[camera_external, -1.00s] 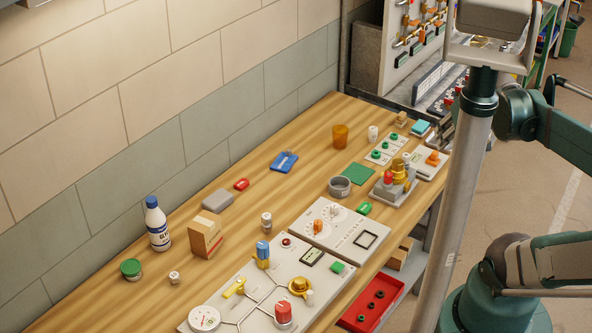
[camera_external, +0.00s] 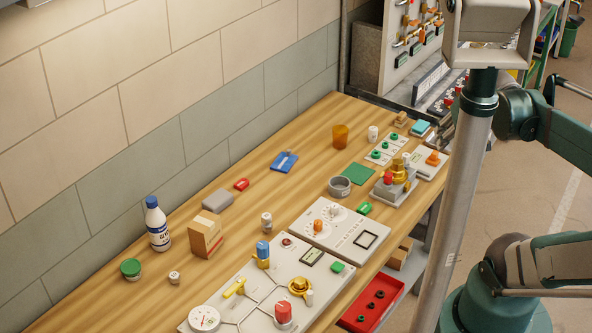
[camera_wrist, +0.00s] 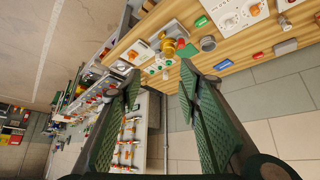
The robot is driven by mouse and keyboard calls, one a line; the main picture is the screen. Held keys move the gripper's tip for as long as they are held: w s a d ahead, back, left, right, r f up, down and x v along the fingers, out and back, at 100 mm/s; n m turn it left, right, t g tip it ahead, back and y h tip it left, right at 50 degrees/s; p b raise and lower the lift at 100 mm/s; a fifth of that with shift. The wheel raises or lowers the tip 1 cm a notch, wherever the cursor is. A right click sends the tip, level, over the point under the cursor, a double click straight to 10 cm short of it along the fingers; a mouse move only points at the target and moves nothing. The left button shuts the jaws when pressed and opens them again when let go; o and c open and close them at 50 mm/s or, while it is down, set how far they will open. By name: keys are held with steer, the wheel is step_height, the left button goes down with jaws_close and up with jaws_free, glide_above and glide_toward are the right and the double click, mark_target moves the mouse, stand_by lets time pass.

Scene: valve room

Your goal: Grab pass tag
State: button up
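No label marks out the pass tag, so I cannot tell which small piece it is. In the wrist view, the green piece (camera_wrist: 201,21) and red piece (camera_wrist: 258,55) lie beyond my fingertips. My gripper (camera_wrist: 160,80) is open and empty, well away from the bench top. It is outside the external view.
A tiled wall (camera_external: 100,170) runs behind. A red tray (camera_external: 372,305) sits below.

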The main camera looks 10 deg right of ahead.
steer(key=shift+o, duration=0.5)
steer(key=shift+w, duration=0.1)
steer(key=m+g+b, duration=0.6)
steer(key=m+g, duration=0.1)
steer(key=m, duration=0.2)
glide_above(365, 206)
step_height(365, 206, down, 29)
steer(key=shift+a+r, duration=0.1)
stand_by(0.3)
steer(key=shift+f, duration=1.3)
